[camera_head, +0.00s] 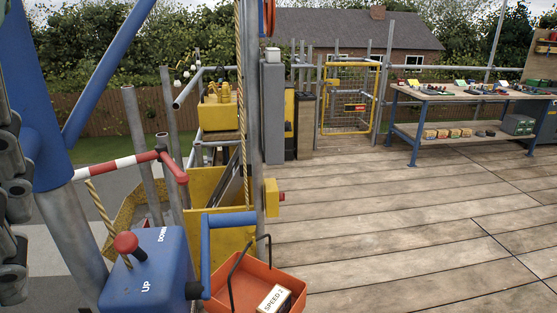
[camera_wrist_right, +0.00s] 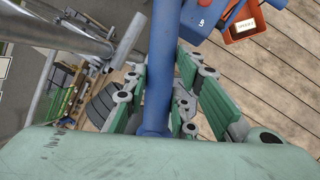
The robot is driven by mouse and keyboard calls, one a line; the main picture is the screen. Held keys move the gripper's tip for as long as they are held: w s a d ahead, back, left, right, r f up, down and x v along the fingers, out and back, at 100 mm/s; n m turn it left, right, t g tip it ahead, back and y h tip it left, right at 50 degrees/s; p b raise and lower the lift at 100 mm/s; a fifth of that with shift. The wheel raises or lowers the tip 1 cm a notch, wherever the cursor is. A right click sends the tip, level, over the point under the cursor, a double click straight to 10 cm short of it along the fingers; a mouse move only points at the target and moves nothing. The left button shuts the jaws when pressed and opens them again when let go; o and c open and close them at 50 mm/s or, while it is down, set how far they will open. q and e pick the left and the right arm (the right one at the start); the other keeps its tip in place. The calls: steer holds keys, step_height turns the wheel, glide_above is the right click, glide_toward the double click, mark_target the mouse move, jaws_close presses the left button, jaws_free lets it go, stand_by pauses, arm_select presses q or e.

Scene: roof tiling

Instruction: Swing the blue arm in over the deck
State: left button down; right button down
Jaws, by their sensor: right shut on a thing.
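The blue arm shows in the head view as a thick blue post (camera_head: 32,100) at the left with a slanting blue strut (camera_head: 105,75). In the right wrist view a blue tube (camera_wrist_right: 162,25) runs down between the green fingers of my right gripper (camera_wrist_right: 163,65). That gripper is shut on the tube, with a finger on each side. I cannot tell which part of the arm this tube is. The plank deck (camera_head: 400,230) lies to the right in the head view. My left gripper is in neither view.
A blue control box (camera_head: 150,275) with a red knob and an orange tray (camera_head: 262,280) stand at front. A red-white bar (camera_head: 118,163), a rope (camera_head: 241,120) and a grey pole edge the deck. A workbench (camera_head: 470,94) stands behind. Middle planks are clear.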

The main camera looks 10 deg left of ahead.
steer(key=shift+r, duration=0.1)
steer(key=c, duration=1.8)
jaws_free()
steer(key=shift+a, duration=0.1)
steer(key=o, duration=0.3)
steer(key=shift+s+a, duration=0.15)
steer(key=shift+o, duration=0.2)
step_height(320, 180, up, 10)
